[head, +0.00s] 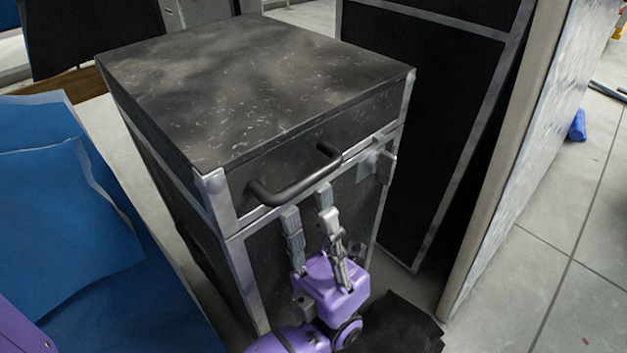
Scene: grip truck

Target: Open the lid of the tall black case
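The tall black case (200,215) stands upright in the middle of the head view, with metal edging and corners. Its scuffed lid (250,85) is shut flat on top. A black bar handle (300,180) sticks out from the front of the lid. A metal latch (378,165) sits right of the handle, near the lid seam. My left gripper (308,203), purple with grey fingers, is just below the handle at the front face. Its two fingers point up and are apart, with nothing between them. I cannot tell whether a fingertip touches the handle. My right gripper is not in view.
A dark panel with metal edging (430,100) stands close behind the case on the right, beside a pale upright board (510,170). Blue padded material (60,200) lies at the left. Grey tiled floor (550,270) is open at the far right, with a small blue object (577,126).

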